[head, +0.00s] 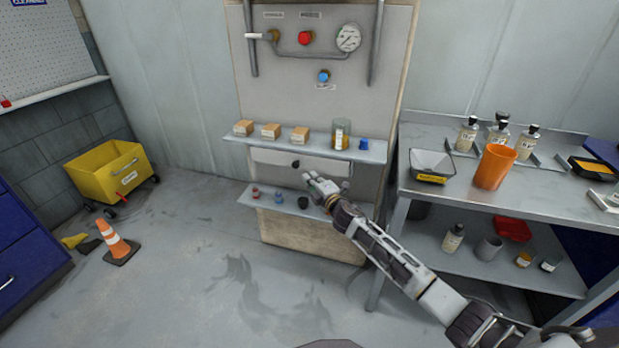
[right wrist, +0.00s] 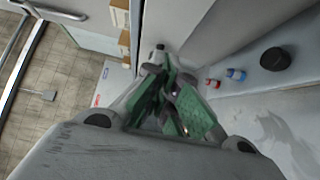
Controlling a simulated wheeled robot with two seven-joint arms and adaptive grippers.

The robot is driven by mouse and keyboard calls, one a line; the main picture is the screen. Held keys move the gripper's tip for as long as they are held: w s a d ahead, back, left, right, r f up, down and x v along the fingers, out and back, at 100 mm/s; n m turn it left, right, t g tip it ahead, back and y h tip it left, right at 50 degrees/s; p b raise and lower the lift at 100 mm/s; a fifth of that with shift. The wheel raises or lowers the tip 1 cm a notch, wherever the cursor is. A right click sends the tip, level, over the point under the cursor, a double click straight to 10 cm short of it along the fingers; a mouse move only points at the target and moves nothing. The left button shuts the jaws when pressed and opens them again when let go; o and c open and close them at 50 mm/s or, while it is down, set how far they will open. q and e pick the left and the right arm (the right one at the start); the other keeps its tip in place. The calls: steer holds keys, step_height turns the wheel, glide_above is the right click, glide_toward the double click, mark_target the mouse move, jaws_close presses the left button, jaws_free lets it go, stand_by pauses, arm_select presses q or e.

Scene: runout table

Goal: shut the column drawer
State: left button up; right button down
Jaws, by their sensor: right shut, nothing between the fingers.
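The column drawer (head: 325,166) is a pale front with a dark knob (head: 295,163), set below the upper shelf (head: 372,149) of the column. How far it stands out is hard to tell. My right gripper (head: 308,178) is shut and empty just in front of the drawer, below and slightly right of the knob. In the right wrist view, its green-padded fingers (right wrist: 172,85) are together, with their tips close to the pale drawer front (right wrist: 168,22). Whether they touch it I cannot tell. My left gripper is out of view.
The upper shelf carries several small boxes (head: 270,131), a jar (head: 341,134) and a blue piece. The lower shelf (head: 270,204) under the drawer holds small red, blue and black knobs. A steel table (head: 450,195) with bottles and an orange cup (head: 495,167) stands right.

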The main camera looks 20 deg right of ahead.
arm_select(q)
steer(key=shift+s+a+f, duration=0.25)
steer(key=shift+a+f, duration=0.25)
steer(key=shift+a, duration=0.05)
arm_select(e)
steer(key=s+d, duration=0.1)
steer(key=s, duration=0.7)
steer(key=shift+d, duration=0.3)
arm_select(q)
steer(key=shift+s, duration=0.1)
